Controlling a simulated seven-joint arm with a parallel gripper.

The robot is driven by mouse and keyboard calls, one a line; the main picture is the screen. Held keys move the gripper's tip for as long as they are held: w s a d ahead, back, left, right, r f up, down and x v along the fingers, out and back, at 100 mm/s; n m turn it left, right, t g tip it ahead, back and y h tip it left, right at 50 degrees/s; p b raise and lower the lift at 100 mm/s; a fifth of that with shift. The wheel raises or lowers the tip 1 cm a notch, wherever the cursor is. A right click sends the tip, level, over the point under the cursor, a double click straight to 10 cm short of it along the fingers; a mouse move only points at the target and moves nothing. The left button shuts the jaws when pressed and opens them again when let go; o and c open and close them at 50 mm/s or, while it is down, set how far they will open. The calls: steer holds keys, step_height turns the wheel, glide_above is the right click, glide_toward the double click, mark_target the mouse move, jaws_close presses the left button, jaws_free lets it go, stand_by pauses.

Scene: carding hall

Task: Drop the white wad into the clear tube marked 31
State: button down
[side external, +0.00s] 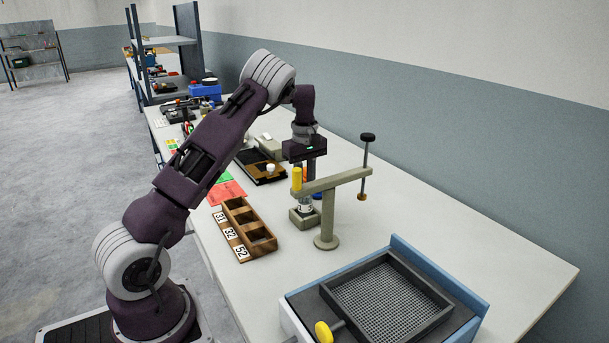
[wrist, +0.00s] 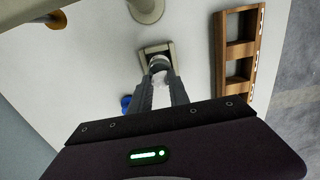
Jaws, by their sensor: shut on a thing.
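My gripper (wrist: 160,80) points down over a grey square holder (wrist: 146,49) and is shut on a small white thing, apparently the white wad (wrist: 160,81). A round, pale rim just beyond the fingertips looks like a clear tube (wrist: 158,61) standing in the holder. In the side external view, the clear tube (side external: 304,207) shows as a pale shape in the holder (side external: 304,221), below my gripper (side external: 307,186). The stand's arm partly hides the fingertips there. No number is readable on the tube, and I cannot tell if the wad touches its rim.
A beige stand (side external: 326,222) with a yellow cylinder (side external: 296,179) and a hanging rod (side external: 365,170) reaches close beside my fingers. A wooden rack (side external: 261,246) labelled 31, 32 and 52 lies left. A mesh tray (side external: 426,331) is in front. The table's right side is clear.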

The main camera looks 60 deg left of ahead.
steer(key=c, duration=1.2)
jaws_free()
steer(key=shift+o, duration=0.2)
step_height(320, 180, up, 7)
steer(key=shift+f, duration=0.1)
